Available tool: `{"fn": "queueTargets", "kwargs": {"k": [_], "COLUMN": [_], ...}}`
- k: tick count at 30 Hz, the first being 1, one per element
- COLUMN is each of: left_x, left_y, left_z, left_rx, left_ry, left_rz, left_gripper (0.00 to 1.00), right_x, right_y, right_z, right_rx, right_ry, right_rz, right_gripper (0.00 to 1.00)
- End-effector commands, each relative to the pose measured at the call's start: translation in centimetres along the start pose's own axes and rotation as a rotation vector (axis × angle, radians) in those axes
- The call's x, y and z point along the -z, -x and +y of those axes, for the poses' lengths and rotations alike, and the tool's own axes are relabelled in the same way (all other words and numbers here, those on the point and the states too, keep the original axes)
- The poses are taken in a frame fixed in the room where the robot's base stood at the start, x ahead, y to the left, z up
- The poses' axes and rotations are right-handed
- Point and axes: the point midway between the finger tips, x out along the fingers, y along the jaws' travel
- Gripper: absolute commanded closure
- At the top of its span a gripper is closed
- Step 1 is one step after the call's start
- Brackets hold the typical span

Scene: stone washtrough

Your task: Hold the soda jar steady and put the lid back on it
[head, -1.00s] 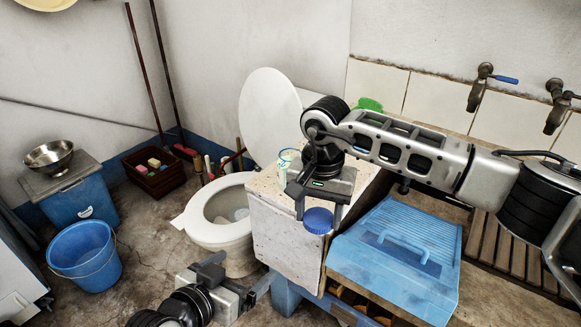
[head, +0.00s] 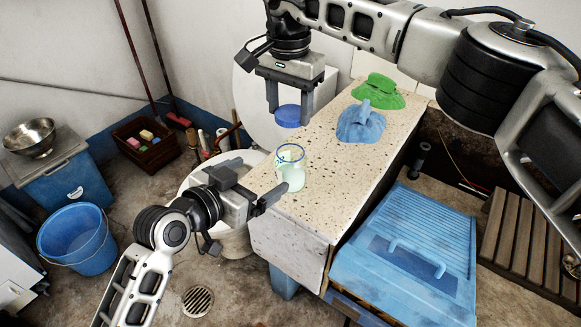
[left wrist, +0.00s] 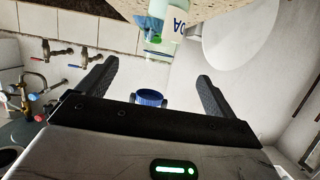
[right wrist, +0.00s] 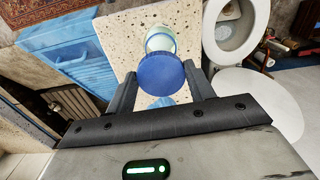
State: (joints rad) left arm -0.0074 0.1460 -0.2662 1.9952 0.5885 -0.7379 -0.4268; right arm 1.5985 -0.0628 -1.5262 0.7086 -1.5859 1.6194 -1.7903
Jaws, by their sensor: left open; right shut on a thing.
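The soda jar (head: 289,176), clear with a blue band at its rim and whitish contents, stands upright and uncovered near the front edge of the speckled stone top. In the left wrist view the jar (left wrist: 160,42) shows part of its label, beyond the fingertips. My left gripper (head: 258,177) is open beside the jar, with no finger closed on it. The blue lid (head: 288,116) is held level above the jar by my right gripper (head: 286,108), with a gap between. In the right wrist view the lid (right wrist: 161,76) sits between the fingers and partly covers the jar.
A blue cloth (head: 360,125) and a green cloth (head: 379,94) lie on the stone top (head: 320,205) behind and right of the jar. A blue ridged box (head: 405,262) stands to the right, lower down. A toilet (right wrist: 232,30) stands beside the stone top. The top's middle is clear.

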Motion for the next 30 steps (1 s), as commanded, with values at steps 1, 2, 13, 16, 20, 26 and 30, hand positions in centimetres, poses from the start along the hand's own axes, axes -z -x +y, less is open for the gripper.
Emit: {"fn": "queueTargets", "kwargs": {"k": [1,2,13,16,20,26,30], "left_x": [0.0,0.0,0.1,0.1,0.1,0.1,0.0], "left_y": [-0.2,-0.3,-6.3,-8.2,-10.1,-11.7,-12.0], "left_z": [0.0,0.0,0.0,-0.1,0.0,0.0,0.0], "left_rx": [0.0,0.001,0.0,0.001,0.001,0.001,0.001], "left_ry": [0.001,0.001,0.002,0.002,0.002,0.001,0.0], "left_rz": [0.0,0.001,0.0,0.001,0.0,0.001,0.0], "left_gripper": [0.08,0.08,0.08,0.08,0.08,0.08,0.08], "right_x": [0.0,0.0,0.0,0.0,0.0,0.0,0.0], "right_y": [0.0,0.0,0.0,0.0,0.0,0.0,0.0], "right_z": [0.0,0.0,0.0,0.0,0.0,0.0,0.0], "right_rx": [0.0,0.0,0.0,0.0,0.0,0.0,0.0], "right_ry": [0.0,0.0,0.0,0.0,0.0,0.0,0.0], "right_rz": [0.0,0.0,0.0,0.0,0.0,0.0,0.0], "right_gripper": [0.68,0.68,0.68,0.68,0.68,0.68,0.68]}}
